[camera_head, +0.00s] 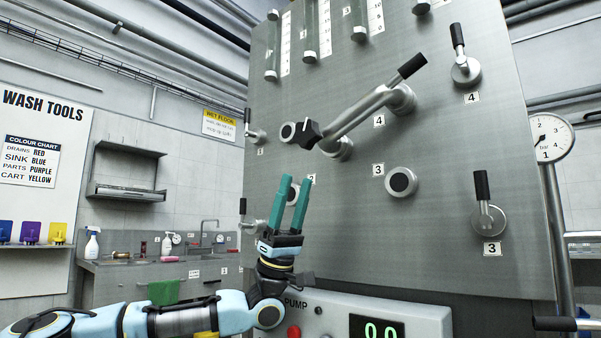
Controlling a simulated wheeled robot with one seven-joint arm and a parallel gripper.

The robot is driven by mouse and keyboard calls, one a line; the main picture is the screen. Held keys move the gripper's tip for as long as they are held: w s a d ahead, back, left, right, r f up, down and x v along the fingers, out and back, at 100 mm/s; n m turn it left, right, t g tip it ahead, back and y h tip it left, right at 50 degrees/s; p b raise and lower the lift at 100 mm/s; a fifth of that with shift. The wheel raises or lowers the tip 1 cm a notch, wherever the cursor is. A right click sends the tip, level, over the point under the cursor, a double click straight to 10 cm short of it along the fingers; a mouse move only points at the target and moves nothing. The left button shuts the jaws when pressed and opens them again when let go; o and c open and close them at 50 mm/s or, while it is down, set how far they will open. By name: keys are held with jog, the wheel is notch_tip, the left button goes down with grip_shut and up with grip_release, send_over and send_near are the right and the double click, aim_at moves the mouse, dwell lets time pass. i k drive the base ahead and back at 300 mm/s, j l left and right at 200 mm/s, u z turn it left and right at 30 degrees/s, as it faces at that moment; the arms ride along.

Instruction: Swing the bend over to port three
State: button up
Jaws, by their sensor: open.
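The bend (362,119) is a grey metal pipe on the steel panel. Its lower end is at a central hub (338,149) with a black knob (308,135); its upper right end is at port four (403,98), where a black handle (412,66) sticks out. Port three (402,182) is an uncovered round stub with a dark face, below port four and right of the hub. My gripper (295,182) is open and empty, its teal fingers pointing up. It appears below and left of the hub, partly covering port two (293,194).
Valve levers 4 (459,40) and 3 (482,187) stand on the panel's right, with two more at the left edge. A pump box (370,318) with a display sits below. Sight tubes (310,35) run along the top. The panel around port three is clear.

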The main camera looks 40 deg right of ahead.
aim_at(377, 97)
jog(key=k+j, duration=0.2)
jog(key=j, duration=0.2)
jog(key=k+j, duration=0.2)
jog(key=j, duration=0.2)
jog(key=k+j, duration=0.2)
jog(key=j, duration=0.2)
